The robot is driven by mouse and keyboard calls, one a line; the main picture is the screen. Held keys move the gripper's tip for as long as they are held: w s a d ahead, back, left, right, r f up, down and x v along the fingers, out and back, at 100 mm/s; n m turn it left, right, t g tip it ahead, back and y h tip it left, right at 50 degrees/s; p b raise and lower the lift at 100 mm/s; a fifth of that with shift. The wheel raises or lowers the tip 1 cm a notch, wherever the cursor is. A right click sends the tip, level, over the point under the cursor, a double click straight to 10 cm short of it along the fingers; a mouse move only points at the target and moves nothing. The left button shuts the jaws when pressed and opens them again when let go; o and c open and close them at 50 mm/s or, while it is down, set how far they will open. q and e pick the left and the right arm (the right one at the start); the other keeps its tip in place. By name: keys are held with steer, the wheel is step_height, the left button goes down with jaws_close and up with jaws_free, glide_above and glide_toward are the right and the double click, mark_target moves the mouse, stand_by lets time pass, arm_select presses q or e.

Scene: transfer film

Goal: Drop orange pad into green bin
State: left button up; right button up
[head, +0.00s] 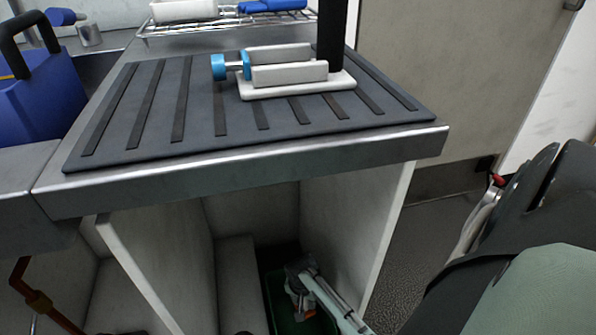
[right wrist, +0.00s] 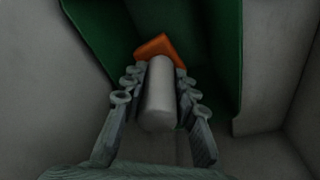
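The orange pad (right wrist: 158,47) shows in the right wrist view at the far end of a pale grey cylinder (right wrist: 159,95); whether the two are joined I cannot tell. My right gripper (right wrist: 160,75) has its fingers on both sides of the cylinder, with the tips at the pad's near edge. It appears shut on this piece. In the head view my right gripper (head: 301,290) is low inside the cabinet, over the green bin (head: 275,290), with bits of orange beside it. The bin's green walls (right wrist: 229,50) surround the pad in the wrist view. My left gripper is not visible.
Cabinet walls (head: 335,225) close in on both sides of my right arm. Above is a metal counter with a dark ribbed mat (head: 150,135), bearing a white device (head: 290,75) with a blue knob. A blue container (head: 40,105) stands at left. Open floor (head: 430,240) lies right.

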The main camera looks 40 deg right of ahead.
steer(key=o, duration=0.4)
steer(key=shift+o, duration=0.2)
step_height(320, 180, up, 12)
steer(key=a, duration=0.1)
steer(key=shift+s+a, duration=0.3)
steer(key=shift+s, duration=0.15)
steer(key=shift+f, duration=0.1)
